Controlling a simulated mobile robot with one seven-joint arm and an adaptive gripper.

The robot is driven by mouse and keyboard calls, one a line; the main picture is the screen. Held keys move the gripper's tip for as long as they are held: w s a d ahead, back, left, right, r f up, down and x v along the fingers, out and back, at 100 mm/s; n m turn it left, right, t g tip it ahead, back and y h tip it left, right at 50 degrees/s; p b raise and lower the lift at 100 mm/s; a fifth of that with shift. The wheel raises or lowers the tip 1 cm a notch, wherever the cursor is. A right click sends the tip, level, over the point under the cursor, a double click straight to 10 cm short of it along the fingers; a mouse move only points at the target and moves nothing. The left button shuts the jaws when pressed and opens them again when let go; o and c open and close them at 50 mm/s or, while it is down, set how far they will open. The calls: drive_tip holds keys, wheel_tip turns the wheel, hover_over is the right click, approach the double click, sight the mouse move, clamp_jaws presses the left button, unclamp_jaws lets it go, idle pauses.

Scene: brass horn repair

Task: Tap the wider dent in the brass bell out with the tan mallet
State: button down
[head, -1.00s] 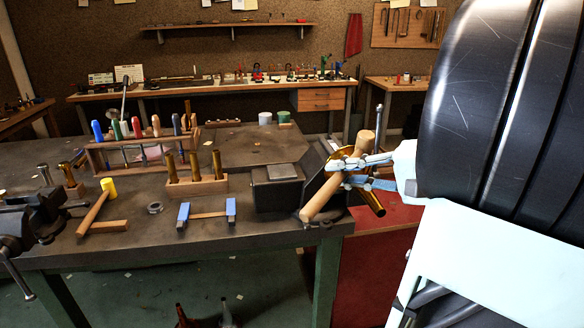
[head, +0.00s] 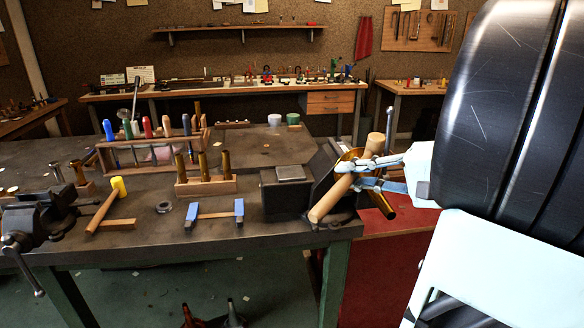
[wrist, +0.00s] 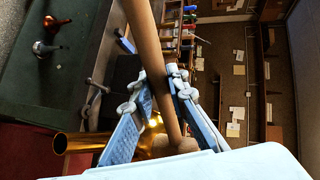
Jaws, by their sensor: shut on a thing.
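I cannot see the dents, or tell whether mallet and bell touch.
A dark block (head: 287,192) stands left of the bell. A blue-ended clamp (head: 214,214), a yellow-headed hammer (head: 105,208), a vise (head: 38,222), a rack of brass rods (head: 207,185) and a tool rack (head: 150,155) occupy the bench. The bench's back middle is mostly clear.

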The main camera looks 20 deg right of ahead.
idle(0.4)
drive_tip(key=shift+w+f+b, duration=0.1)
drive_tip(key=shift+f+b, duration=0.2)
drive_tip(key=shift+b, duration=0.95)
drive_tip(key=shift+f, duration=0.1)
idle(0.4)
